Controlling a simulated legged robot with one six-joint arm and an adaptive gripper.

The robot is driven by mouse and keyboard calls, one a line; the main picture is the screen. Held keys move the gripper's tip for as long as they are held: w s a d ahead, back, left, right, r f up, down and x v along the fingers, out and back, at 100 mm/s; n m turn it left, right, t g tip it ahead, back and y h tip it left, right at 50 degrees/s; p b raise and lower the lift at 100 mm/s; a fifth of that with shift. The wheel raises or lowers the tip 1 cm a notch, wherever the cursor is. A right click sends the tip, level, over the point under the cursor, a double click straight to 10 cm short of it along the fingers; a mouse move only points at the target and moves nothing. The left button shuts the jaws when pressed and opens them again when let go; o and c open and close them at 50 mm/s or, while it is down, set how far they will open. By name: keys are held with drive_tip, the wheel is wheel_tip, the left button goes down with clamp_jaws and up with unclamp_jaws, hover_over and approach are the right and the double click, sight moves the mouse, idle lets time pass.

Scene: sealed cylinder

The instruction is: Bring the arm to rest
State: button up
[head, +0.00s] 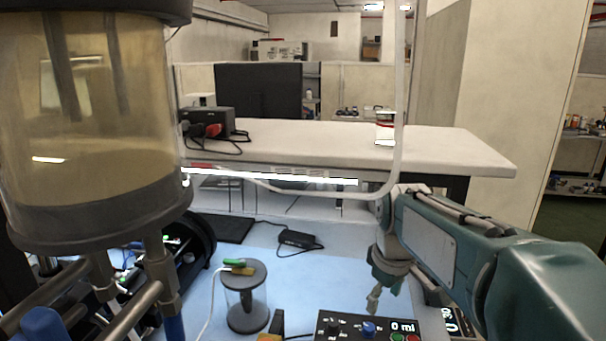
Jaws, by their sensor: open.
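My teal arm comes in from the right. My gripper (374,298) hangs at its end, pointing down above the blue work surface, right of the picture's middle. It is small and partly hidden in this view; its jaws are open, and I see nothing held in them. A small clear cylinder (245,310) with a grey lid and dark base stands on the blue surface to the left, apart from my gripper. A green and a yellow plug lie on its lid, with a white cable.
A large clear chamber (95,130) with dark rims fills the left, above metal rods. A black control box (345,328) with knobs and a display stands below my gripper. A white hose (399,100) hangs behind the arm. A white bench (330,148) stands farther back.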

drive_tip(key=s+f+m+t, duration=0.1)
drive_tip(key=s+m+t, duration=0.1)
drive_tip(key=s, duration=0.7)
drive_tip(key=s+f+m+t, duration=0.1)
drive_tip(key=s+m+t, duration=0.1)
drive_tip(key=s+m, duration=0.3)
drive_tip(key=s, duration=0.3)
drive_tip(key=shift+s+f, duration=0.25)
drive_tip(key=shift+s, duration=0.15)
